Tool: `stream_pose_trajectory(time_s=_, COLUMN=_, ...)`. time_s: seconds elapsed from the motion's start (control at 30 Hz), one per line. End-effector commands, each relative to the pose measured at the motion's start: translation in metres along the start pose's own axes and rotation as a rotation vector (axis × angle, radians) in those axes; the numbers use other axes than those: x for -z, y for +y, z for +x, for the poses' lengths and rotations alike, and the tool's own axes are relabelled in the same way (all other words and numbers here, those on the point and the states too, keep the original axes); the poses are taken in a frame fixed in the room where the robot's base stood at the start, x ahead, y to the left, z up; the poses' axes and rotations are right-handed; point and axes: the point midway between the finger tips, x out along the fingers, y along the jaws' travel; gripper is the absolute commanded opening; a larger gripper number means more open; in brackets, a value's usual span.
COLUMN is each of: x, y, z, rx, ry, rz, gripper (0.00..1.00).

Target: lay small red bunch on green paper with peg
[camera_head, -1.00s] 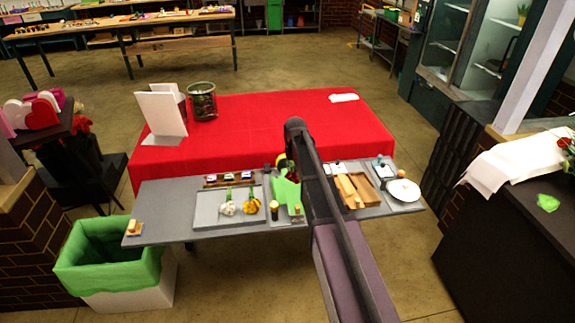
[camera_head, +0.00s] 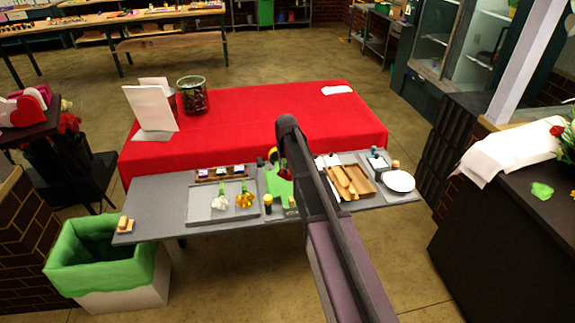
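The green paper (camera_head: 279,187) lies on the grey bench, right of the grey tray, partly covered by my arm. A small patch of red (camera_head: 284,173), likely the small red bunch, shows at the paper's far edge beside my arm. I cannot tell whether it touches the paper or is held. A small dark and yellow shape (camera_head: 273,154) is just beyond it; I cannot tell if this is part of my gripper. My arm hides most of the gripper area, so its fingers cannot be made out. The peg cannot be made out.
The grey tray (camera_head: 200,214) holds a white bunch (camera_head: 220,202) and a yellow bunch (camera_head: 244,200). A wooden tray (camera_head: 365,184) and a white plate (camera_head: 398,181) are at right. A red-covered table (camera_head: 240,125) stands behind. A green-lined bin (camera_head: 90,275) is at front left.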

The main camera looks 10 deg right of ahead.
Motion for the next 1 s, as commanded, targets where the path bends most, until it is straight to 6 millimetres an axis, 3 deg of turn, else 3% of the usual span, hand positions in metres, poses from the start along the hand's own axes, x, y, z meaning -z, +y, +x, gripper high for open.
stream_pose_trajectory(time_s=0.6, x=-0.006, y=-0.001, z=0.046, rx=0.0, ry=0.0, rz=-0.001, gripper=0.0)
stream_pose_trajectory(time_s=1.0, x=-0.007, y=-0.002, z=0.058, rx=0.0, ry=0.0, rz=-0.002, gripper=0.0)
